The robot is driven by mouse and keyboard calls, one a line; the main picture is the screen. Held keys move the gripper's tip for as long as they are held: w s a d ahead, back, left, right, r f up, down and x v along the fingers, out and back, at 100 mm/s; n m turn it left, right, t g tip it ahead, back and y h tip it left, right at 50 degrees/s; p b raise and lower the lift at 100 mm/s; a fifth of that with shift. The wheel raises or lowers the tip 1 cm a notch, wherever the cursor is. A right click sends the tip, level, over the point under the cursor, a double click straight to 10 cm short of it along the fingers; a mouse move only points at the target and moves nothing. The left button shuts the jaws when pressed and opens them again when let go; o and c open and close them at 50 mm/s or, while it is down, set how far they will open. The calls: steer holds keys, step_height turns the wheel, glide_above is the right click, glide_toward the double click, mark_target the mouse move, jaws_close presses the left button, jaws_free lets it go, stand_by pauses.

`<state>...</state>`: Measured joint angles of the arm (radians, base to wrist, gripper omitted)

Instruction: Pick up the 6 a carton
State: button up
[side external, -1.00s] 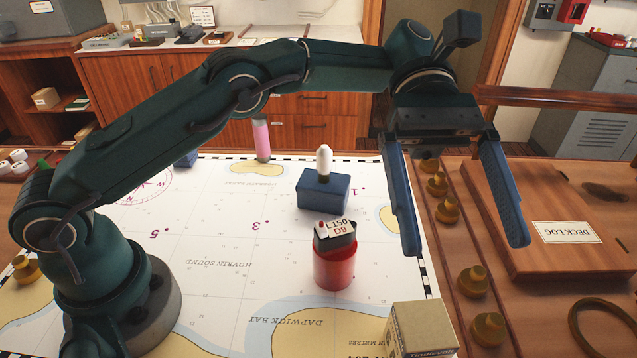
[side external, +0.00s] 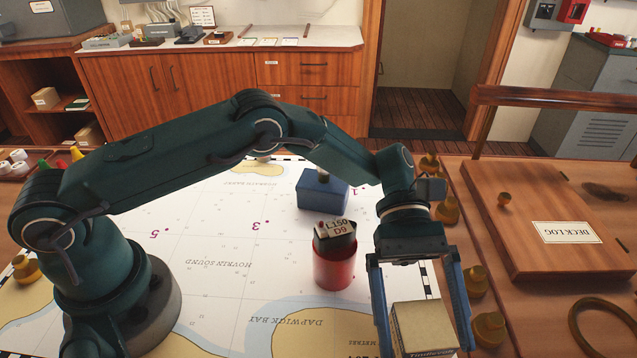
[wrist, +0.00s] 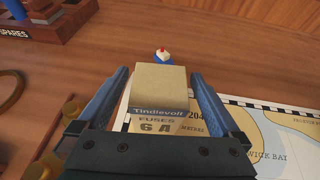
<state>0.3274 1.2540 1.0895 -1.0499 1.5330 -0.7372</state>
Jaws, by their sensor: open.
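The 6 A carton (side external: 424,328) is a tan box standing near the front edge of the chart. In the wrist view the carton (wrist: 158,88) shows its blue "Tindlevolt" band and "FUSES 6 A" label. My gripper (side external: 426,350) is open, with one blue finger on each side of the carton. In the wrist view my gripper (wrist: 158,75) also has the carton between its fingers, with a narrow gap at each side. I cannot tell how far down the fingertips reach.
A red cup (side external: 333,268) holding a dark block labelled L150 D9 stands left of the carton. A blue box (side external: 323,190) is behind it. Brass weights (side external: 489,329) and the deck log box (side external: 535,215) lie to the right. A small blue, white and red thing (wrist: 162,56) is beyond the carton.

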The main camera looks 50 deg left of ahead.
steer(key=shift+x, duration=1.45)
jaws_close()
